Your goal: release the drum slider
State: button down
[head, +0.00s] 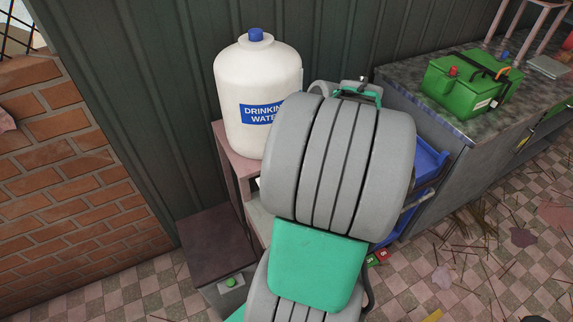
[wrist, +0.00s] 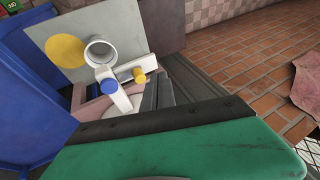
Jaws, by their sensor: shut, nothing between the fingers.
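I cannot tell for sure which part is the drum slider. My gripper (wrist: 158,90) shows as dark grey fingers beyond my green wrist housing. It is shut and empty, just right of the yellow knob. I cannot tell whether it touches the knob. In the head view my arm hides my gripper and this area.
A white drinking water jug (head: 257,85) stands on a pinkish stand (head: 234,170) behind my arm. Blue bins (head: 430,160) stand right of it. A green box (head: 470,85) sits on the counter (head: 405,82). A dark box with a green button (head: 231,282) is at lower left.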

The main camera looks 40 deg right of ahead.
jog(key=s+d+m+t, duration=0.1)
jog(key=s+d, duration=0.3)
jog(key=d, duration=0.3)
jog(key=shift+s+d+r+t, duration=0.15)
jog(key=shift+d+r+t, duration=0.25)
jog(key=x, duration=1)
jog(key=shift+a, duration=0.15)
